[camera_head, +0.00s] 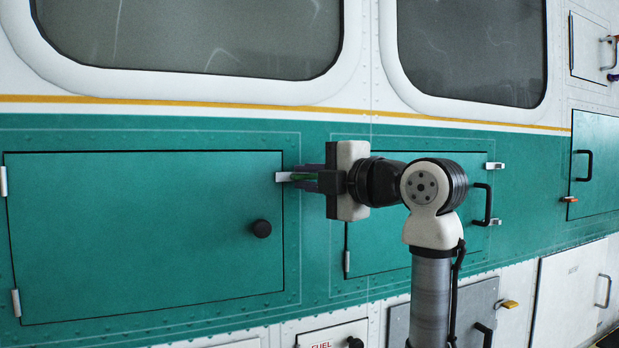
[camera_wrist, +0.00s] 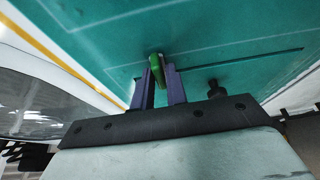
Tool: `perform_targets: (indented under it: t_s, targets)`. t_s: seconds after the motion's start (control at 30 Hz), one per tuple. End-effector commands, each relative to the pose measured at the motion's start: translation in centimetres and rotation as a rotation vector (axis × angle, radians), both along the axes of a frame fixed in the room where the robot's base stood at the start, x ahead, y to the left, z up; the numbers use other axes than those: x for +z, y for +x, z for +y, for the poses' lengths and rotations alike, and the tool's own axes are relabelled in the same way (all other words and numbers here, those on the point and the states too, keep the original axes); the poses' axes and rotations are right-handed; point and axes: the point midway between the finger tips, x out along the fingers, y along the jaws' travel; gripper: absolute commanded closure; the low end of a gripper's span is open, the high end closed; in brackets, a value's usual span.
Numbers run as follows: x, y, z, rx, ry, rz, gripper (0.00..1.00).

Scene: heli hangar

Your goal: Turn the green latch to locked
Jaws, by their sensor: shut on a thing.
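The green latch (camera_wrist: 157,68) sits between my two purple-grey fingers in the wrist view. In the head view my gripper (camera_head: 299,178) is at the right edge of a closed teal door (camera_head: 140,235), its fingers around the latch. Only a thin green strip of the latch (camera_head: 301,177) shows there, lying about level, with a white piece (camera_head: 283,177) at its left end over the door's edge. In the wrist view my gripper (camera_wrist: 158,75) is shut on the latch. The fingers hide much of it.
A black round knob (camera_head: 261,228) sticks out of the teal door below the latch. A second teal door (camera_head: 385,235) with a black handle (camera_head: 482,204) lies to the right, partly behind my arm. An orange latch (camera_head: 569,199) is farther right. Windows run above.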

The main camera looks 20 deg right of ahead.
Motion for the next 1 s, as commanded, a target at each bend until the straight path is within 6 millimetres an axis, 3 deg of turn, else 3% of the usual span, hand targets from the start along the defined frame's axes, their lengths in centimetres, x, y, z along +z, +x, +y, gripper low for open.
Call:
perform_targets:
  t_s: [0.03,0.13,0.53,1.0]
  targets:
    - [-0.1,0.0,0.1,0.001,-0.002,0.002,0.83]
    - [-0.1,0.0,0.0,0.001,-0.001,0.002,0.70]
    - [-0.1,-0.8,-0.4,-0.001,0.000,-0.001,0.69]
    - [-0.2,-9.7,-4.4,-0.002,0.000,-0.001,0.69]
